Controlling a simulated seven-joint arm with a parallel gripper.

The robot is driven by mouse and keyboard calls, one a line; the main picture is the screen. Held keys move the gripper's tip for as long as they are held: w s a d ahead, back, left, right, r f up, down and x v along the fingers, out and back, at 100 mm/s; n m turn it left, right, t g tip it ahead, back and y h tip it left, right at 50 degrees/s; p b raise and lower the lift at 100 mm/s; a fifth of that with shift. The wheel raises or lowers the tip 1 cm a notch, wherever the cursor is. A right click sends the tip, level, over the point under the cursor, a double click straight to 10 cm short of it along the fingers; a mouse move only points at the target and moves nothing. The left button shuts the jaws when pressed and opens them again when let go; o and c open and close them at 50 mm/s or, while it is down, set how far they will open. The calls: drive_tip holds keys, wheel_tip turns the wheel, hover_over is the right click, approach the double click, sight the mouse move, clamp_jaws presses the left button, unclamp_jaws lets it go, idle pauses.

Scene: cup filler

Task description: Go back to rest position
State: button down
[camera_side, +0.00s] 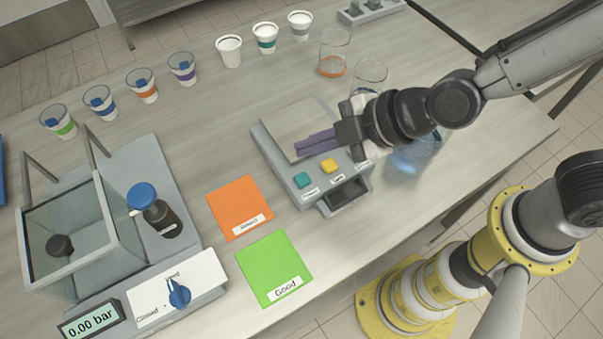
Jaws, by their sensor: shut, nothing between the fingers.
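My gripper (317,144) is shut, with its dark purple fingers together and nothing held between them. It is over the right part of the scale (292,120), a grey device with a teal button (303,180), a yellow button (328,166) and a dark display (348,192). I cannot tell how high the fingers are above the scale's plate. My arm reaches in from the upper right, and its wrist hides part of the table and a bluish clear object (412,160) behind it.
Several cups stand in a row along the back, from a green-banded cup (60,122) to a white cup (300,24). Two glasses (334,52) stand near my wrist. An orange mat (238,202), a green mat (272,262) and a pressure chamber (68,235) lie left.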

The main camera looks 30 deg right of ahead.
drive_tip(key=w+d+r+m+t+h, duration=0.1)
drive_tip(key=w+d+r+m+t, duration=0.15)
drive_tip(key=d+r, duration=0.55)
drive_tip(key=w+d+r+m+t+h, duration=0.1)
drive_tip(key=w+d+r+m+t, duration=0.15)
drive_tip(key=d+r, duration=0.55)
drive_tip(key=s+d+m+g+h, duration=0.2)
drive_tip(key=s+d+m, duration=0.3)
drive_tip(key=d, duration=0.4)
drive_tip(key=s+d+f+m+g+h, duration=0.1)
drive_tip(key=s+d+f+m+g, duration=0.1)
drive_tip(key=s, duration=0.4)
drive_tip(key=s+d+f+m+g+h, duration=0.1)
drive_tip(key=s+d+f+m+g, duration=0.1)
drive_tip(key=s+d+f+m, duration=0.1)
drive_tip(key=s+f+m, duration=0.1)
drive_tip(key=s+m, duration=0.1)
drive_tip(key=s, duration=0.1)
drive_tip(key=shift+s+d+f, duration=0.35)
drive_tip(key=shift+d, duration=0.05)
